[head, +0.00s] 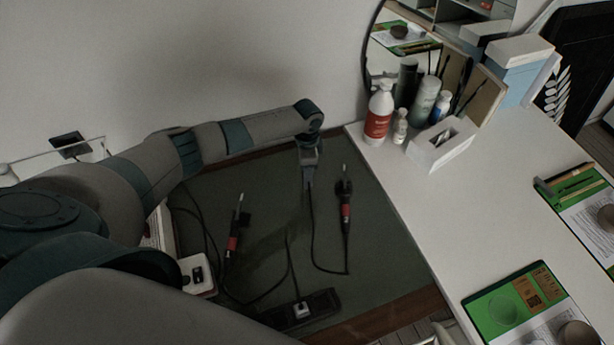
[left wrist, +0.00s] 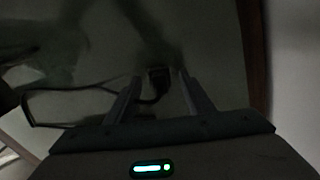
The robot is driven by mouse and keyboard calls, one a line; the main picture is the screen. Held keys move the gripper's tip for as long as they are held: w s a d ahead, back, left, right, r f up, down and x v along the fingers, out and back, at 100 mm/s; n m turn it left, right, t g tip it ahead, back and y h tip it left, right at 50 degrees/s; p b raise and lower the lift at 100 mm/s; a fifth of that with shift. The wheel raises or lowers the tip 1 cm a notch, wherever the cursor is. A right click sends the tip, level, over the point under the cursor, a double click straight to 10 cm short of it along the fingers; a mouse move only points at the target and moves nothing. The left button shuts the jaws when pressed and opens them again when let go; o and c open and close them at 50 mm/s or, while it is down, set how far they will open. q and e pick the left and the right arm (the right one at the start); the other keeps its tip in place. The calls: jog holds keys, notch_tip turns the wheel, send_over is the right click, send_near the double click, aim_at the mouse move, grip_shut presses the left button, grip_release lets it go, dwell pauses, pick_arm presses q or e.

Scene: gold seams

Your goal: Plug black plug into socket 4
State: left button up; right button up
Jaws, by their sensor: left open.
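My left gripper (head: 309,178) points down over the far part of the dark green mat; its jaws show open in the left wrist view (left wrist: 160,78). A small dark plug (left wrist: 157,82) with a black cable lies between or just beyond the fingertips; I cannot tell whether they touch it. In the head view the cable (head: 312,232) runs from below the gripper towards the near side. A black power strip (head: 325,301) lies at the near edge of the mat, with a white plug (head: 302,309) in or on it. Its left end is hidden by my arm, and no socket numbers are readable.
Two red-and-black soldering irons, one left (head: 233,238) and one right (head: 346,208), lie on the mat (head: 385,235). A white socket box (head: 197,274) is at the left. Bottles (head: 379,112) and a tissue box (head: 441,145) stand on the white desk. A wall is behind.

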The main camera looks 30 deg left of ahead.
pick_arm(q)
jog(key=c, duration=1.1)
jog(key=shift+o, duration=0.2)
jog(key=shift+r, duration=0.15)
jog(key=shift+r+b, duration=0.35)
jog(key=shift+r, duration=0.15)
notch_tip(320, 180, up, 2)
jog(key=shift+w+r+b, duration=0.1)
jog(key=shift+b, duration=0.4)
jog(key=s+d+r+b, duration=0.3)
jog(key=d+r, duration=0.4)
jog(key=d, duration=0.4)
jog(key=shift+s+d+r, duration=0.15)
jog(key=shift+s+r, duration=0.05)
jog(key=shift+r, duration=0.1)
